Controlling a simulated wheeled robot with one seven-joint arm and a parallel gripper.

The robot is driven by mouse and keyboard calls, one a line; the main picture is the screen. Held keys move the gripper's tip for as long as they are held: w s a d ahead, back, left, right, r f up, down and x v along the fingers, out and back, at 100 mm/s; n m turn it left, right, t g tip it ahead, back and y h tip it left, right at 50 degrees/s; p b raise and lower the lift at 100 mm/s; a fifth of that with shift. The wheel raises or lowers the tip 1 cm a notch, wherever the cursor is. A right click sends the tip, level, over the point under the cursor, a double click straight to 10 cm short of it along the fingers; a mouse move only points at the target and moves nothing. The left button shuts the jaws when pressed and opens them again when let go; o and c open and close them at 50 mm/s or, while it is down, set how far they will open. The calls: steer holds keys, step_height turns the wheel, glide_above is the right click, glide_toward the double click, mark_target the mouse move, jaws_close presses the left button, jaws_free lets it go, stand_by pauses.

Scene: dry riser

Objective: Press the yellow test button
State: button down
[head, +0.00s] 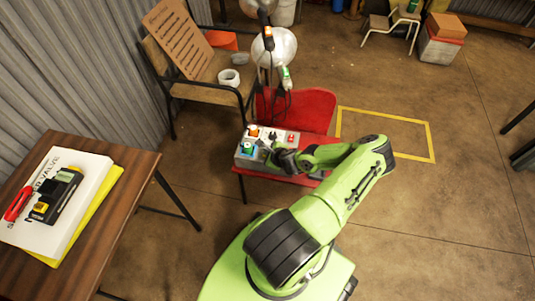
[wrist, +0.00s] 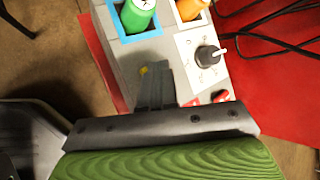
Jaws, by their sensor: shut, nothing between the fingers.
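The grey control box (head: 247,162) sits on the red chair in the head view, and its face fills the middle of the wrist view (wrist: 112,58). A small yellow button (wrist: 144,71) shows on its grey face, below the green button (wrist: 138,14) in its blue frame. My gripper (wrist: 154,76) is shut and empty, its fingertips close beside the yellow button, at its right. I cannot tell whether they touch it. In the head view my gripper (head: 272,152) is over the box, and the yellow button cannot be made out there.
An orange button (wrist: 190,9), a black knob (wrist: 207,55) and a red switch (wrist: 220,96) are nearby on the box. The red chair (head: 305,108) has dark cables over it. A wooden chair (head: 190,45) stands behind. A table (head: 130,190) is at left.

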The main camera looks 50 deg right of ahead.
steer(key=shift+r+p, duration=0.6)
steer(key=shift+r, duration=0.1)
step_height(320, 180, up, 5)
steer(key=p, duration=0.5)
steer(key=shift+r, duration=0.1)
stand_by(0.4)
